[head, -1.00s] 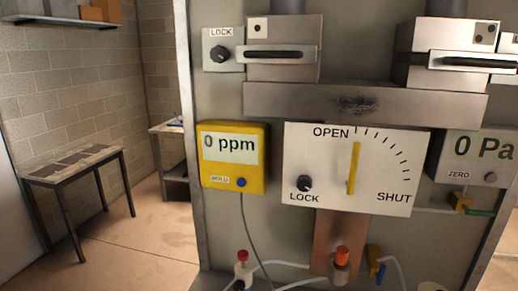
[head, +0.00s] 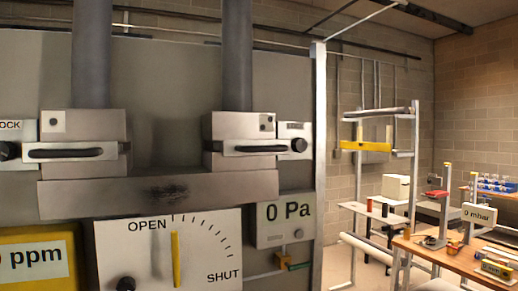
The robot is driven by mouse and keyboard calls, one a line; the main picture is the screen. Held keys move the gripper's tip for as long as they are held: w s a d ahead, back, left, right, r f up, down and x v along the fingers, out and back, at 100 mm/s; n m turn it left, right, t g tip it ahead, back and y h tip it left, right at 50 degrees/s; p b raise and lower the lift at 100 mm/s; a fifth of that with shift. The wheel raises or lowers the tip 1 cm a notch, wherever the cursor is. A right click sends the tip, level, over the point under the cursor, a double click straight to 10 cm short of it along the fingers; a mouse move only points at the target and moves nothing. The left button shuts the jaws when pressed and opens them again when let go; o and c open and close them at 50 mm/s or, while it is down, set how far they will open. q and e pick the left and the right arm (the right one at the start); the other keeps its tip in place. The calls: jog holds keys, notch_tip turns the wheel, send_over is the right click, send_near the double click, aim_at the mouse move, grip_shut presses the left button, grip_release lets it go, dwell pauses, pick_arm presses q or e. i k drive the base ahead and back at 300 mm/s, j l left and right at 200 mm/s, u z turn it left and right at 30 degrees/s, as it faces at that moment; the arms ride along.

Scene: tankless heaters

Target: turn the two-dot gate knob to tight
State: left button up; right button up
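The two-dot gate (head: 226,130) is the right one of two metal gate boxes on the panel. A small tag with dark dots (head: 266,122) is on its face, and a dark slot handle (head: 262,149) runs across its front. Its black round knob (head: 299,145) sits on a small white plate (head: 294,130) just right of the gate. The plate's lettering is too small to read. Neither of my grippers is in view.
The one-dot gate (head: 82,124) is at left, with its LOCK knob (head: 8,151). Below are the OPEN/SHUT dial (head: 200,255), the 0 Pa meter (head: 270,212) and the yellow ppm meter (head: 45,238). A post (head: 319,150) ends the panel; a cluttered workbench (head: 440,258) stands beyond.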

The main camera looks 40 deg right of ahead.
aim_at(298, 145)
jog(key=z, duration=1.35)
